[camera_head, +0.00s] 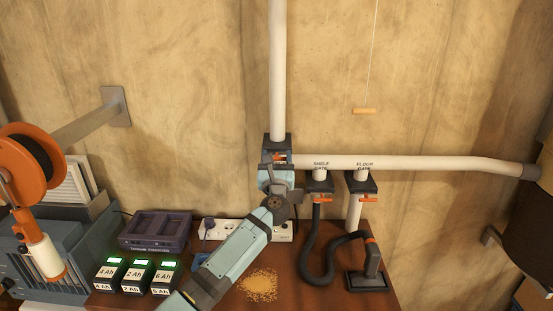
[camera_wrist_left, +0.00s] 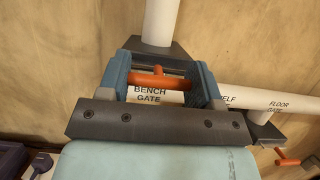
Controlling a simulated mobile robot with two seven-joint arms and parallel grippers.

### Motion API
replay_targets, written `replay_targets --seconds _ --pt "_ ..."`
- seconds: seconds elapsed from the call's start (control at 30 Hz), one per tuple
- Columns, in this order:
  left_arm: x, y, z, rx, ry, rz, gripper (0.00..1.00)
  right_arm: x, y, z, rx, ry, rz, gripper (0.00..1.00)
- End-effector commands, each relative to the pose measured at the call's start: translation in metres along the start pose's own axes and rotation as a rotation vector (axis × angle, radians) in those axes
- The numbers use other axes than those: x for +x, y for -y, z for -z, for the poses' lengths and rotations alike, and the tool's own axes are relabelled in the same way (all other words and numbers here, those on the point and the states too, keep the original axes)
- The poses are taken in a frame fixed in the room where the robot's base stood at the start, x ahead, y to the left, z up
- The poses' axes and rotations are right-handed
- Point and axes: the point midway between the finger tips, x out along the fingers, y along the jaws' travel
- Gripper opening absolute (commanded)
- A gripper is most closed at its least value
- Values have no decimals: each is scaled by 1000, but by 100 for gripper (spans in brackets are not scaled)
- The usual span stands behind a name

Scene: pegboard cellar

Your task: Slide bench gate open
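The bench gate (camera_wrist_left: 150,96) is a dark block with a "BENCH GATE" label, under the white vertical pipe (camera_head: 278,70). Its orange handle (camera_wrist_left: 160,79), a bar with a short stem, also shows in the head view (camera_head: 280,157). My left gripper (camera_wrist_left: 162,82) is at the gate, its blue fingers wide apart, one near each end of the bar. The bar spans nearly the whole gap; whether the fingers touch it I cannot tell. In the head view my left gripper (camera_head: 278,172) partly covers the gate. My right gripper is not in view.
The shelf gate (camera_head: 319,184) and floor gate (camera_head: 361,184) hang from the horizontal pipe (camera_head: 430,164) to the right. A black hose (camera_head: 314,255), a purple charger (camera_head: 155,231), several batteries (camera_head: 133,276) and sawdust (camera_head: 261,285) are on the bench. An orange reel (camera_head: 30,163) stands left.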

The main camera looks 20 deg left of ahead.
Motion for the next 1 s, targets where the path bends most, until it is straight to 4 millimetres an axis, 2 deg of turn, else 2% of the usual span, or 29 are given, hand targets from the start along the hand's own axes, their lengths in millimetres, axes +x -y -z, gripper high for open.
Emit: replay_targets --seconds 0.03,0.17,0.27,0.6,0.97,1.0 --pt "0 0 0 0 0 -1 46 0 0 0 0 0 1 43" --pt "0 0 0 0 0 -1 17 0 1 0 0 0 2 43" --pt "-3 0 -1 -1 -1 0 17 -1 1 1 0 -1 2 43" --pt "-50 1 -20 -4 -3 1 17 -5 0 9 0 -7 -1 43" --pt "-56 0 -21 1 -2 1 17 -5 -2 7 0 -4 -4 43" --pt "-56 0 -21 1 -2 1 64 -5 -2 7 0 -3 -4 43"
